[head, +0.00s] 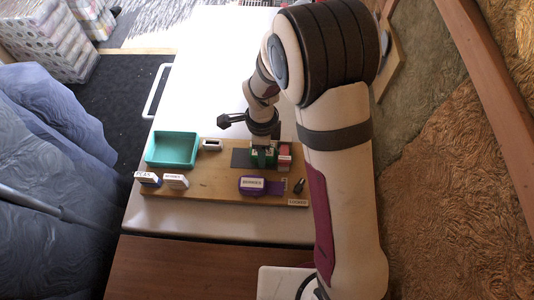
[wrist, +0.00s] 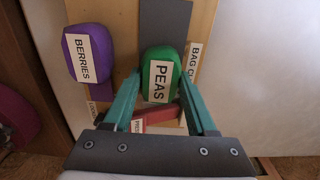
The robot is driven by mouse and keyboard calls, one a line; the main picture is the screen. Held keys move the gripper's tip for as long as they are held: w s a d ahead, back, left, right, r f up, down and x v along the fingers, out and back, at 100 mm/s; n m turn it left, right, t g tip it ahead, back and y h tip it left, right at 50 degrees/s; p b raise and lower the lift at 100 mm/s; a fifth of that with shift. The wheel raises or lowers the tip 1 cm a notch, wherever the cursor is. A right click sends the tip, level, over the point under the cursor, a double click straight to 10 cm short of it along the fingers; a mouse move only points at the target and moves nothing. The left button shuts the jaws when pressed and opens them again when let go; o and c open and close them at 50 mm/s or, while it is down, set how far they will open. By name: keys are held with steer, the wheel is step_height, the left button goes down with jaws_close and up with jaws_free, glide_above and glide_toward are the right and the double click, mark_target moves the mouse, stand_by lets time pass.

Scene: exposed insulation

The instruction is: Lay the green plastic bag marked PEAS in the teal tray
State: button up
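The green PEAS bag (wrist: 179,61) lies on the grey mat, its white label facing up in the wrist view; in the head view the green bag (head: 262,157) is partly hidden under my gripper. My gripper (wrist: 160,80) points down at it, with teal fingers spread on either side of the bag. The fingertips are close to its sides; I cannot tell whether they touch. In the head view my gripper (head: 263,152) is low over the board. The teal tray (head: 173,163) stands at the board's left end and looks empty.
The purple BERRIES bag (head: 253,184) lies in front of the green bag. A red item (head: 285,156) is close at its right. A dark clip (head: 299,185) lies right.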

steer(key=shift+r, duration=0.1)
steer(key=c, duration=0.6)
steer(key=shift+o, duration=0.2)
steer(key=shift+a, duration=2.8)
step_height(320, 180, up, 7)
